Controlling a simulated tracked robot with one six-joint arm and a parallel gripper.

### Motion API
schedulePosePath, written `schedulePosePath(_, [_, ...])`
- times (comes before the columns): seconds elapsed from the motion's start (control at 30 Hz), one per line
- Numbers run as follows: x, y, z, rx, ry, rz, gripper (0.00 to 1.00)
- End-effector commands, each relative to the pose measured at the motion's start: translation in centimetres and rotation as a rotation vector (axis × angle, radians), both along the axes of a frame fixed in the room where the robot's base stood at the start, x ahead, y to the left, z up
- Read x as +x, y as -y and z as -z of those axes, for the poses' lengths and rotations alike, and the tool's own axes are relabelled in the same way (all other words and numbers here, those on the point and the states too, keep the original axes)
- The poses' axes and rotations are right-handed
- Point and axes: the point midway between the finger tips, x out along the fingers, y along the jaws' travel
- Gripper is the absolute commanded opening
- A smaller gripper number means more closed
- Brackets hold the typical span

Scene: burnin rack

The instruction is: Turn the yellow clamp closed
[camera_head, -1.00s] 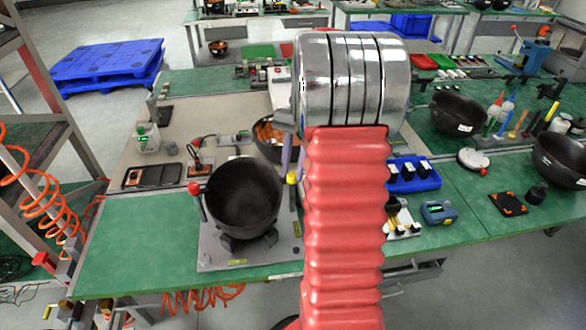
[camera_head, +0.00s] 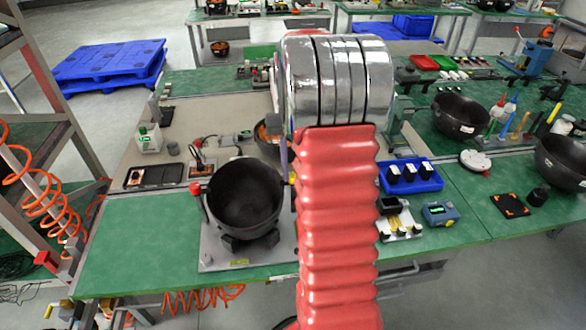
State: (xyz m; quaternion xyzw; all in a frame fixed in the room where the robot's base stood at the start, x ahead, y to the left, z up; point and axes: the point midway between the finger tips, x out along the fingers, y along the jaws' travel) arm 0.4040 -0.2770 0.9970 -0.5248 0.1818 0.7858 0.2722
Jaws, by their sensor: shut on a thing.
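The yellow clamp (camera_head: 292,178) shows only as a small yellow tip at the right side of a grey fixture plate (camera_head: 215,256). My red arm covers the rest of it, so its angle cannot be read. A black bowl (camera_head: 245,198) sits on the fixture, with a red clamp knob (camera_head: 194,188) at its left. A thin purple-grey finger of my gripper (camera_head: 284,160) shows left of my arm, reaching down to the yellow tip. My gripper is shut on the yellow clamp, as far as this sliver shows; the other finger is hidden.
Right of my arm are a blue tray (camera_head: 412,176) with dark blocks, a blue-grey device (camera_head: 440,213) and more black bowls (camera_head: 460,115). A dark flat tray (camera_head: 154,177) lies at left. The green bench (camera_head: 130,250) is clear at front left.

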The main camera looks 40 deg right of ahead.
Motion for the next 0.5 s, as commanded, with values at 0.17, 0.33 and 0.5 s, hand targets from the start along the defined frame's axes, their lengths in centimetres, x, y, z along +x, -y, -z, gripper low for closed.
schedulePosePath(0.17, [0.36, 0.08, -0.17, -0.006, 0.012, 0.000, 0.23])
schedulePosePath(0.33, [0.24, 0.03, -0.11, -0.003, 0.007, 0.001, 0.35])
schedulePosePath(0.5, [0.14, 0.01, -0.06, -0.003, 0.004, 0.001, 0.42])
